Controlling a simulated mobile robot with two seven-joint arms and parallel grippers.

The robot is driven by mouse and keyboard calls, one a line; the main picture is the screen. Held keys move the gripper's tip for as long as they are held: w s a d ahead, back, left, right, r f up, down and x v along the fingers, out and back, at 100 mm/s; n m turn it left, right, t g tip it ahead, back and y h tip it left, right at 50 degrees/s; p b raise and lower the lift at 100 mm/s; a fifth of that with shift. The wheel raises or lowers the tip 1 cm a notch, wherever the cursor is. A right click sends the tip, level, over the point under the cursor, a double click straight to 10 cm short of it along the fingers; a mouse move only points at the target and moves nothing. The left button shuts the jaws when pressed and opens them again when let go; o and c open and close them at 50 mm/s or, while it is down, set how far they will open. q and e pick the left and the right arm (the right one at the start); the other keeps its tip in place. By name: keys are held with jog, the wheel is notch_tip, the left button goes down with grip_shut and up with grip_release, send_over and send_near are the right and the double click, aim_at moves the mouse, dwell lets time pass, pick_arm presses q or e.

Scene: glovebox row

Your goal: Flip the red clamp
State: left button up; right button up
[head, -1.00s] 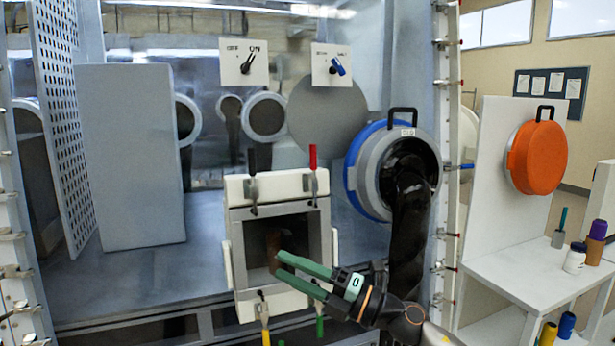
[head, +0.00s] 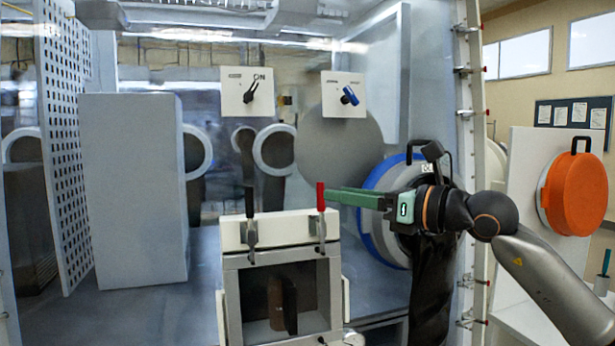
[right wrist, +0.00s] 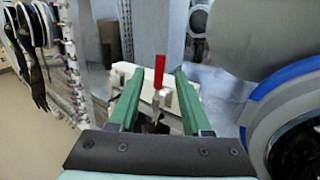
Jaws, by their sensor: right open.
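The red clamp (head: 320,216) is on the upper right of the front of the white-framed box, with its red handle standing upright. My right gripper (head: 329,194) is open and reaches in from the right, with its green fingertips at about the height of the red handle. In the right wrist view the red clamp (right wrist: 159,74) shows between the two open fingers (right wrist: 155,92), and no contact is visible. A black-handled clamp (head: 250,222) stands upright on the upper left of the same box. My left gripper is not in view.
The box (head: 232,290) has an open front with a brown object (head: 276,303) and a dark shape inside. A blue-rimmed round port (head: 372,208) is behind my right arm. A tall grey block (head: 135,190) stands at left. Two switch panels (head: 246,92) hang above.

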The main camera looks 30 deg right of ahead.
aim_at(323, 188)
jog(key=p+x, duration=0.1)
jog(key=x, duration=0.2)
jog(key=p+x, duration=0.1)
jog(key=shift+w+a+r+p, duration=0.15)
jog(key=shift+w+r+p, duration=0.05)
jog(key=shift+r+p, duration=0.15)
jog(key=x, duration=0.1)
jog(key=p+x, duration=0.1)
jog(key=x, duration=0.1)
jog(key=shift+w+f, duration=0.2)
jog(key=shift+f, duration=0.1)
jog(key=shift+w+a+f, duration=0.1)
jog(key=shift+w+a, duration=0.05)
jog(key=shift+w, duration=0.25)
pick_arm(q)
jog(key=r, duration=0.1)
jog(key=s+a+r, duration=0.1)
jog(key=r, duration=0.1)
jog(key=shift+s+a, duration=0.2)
pick_arm(e)
grip_shut()
